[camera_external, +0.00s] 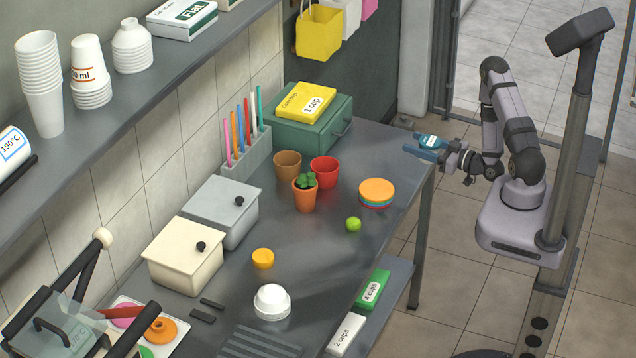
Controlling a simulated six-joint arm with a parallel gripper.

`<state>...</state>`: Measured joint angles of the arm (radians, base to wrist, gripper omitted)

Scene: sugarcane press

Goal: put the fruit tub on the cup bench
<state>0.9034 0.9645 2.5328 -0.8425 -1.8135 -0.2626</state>
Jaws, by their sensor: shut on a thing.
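My gripper (424,150) is at the far right end of the steel bench (330,245), by its corner. It is shut on a small teal-blue thing with a white label (430,141). The fingers hide part of it, and its label is too small to read. I cannot tell for sure that it is the fruit tub. It is also unclear whether it touches the bench top or is held just above it. No label marks which surface is the cup bench.
Pots, stacked coloured discs (376,192) and a lime (353,224) stand mid-bench. Lidded grey (221,211) and cream (187,255) boxes stand left. "4 cups" (371,289) and "2 cups" (346,334) boxes lie on the lower shelf.

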